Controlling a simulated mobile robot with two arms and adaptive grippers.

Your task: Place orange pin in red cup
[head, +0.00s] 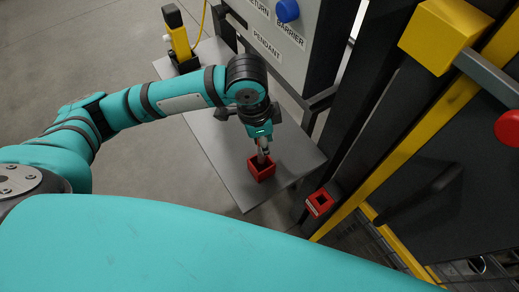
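A small square red cup (262,174) stands on the grey metal table near its right side. My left gripper (263,153) points down at the cup, with its fingertips at or just over the cup's opening. The fingers look close together, but at this size I cannot tell whether they hold anything. I cannot make out the orange pin for certain; it may be hidden by the fingers or the cup wall. A second red square holder (319,203) with a dark opening sits on the machine frame to the right. My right gripper is not in view.
The grey table (212,130) is clear left of the cup. A yellow and black device (179,38) with a yellow cable stands at its far end. A panel (283,35) with a blue button rises behind. A machine with yellow frame bars (395,165) stands at the right.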

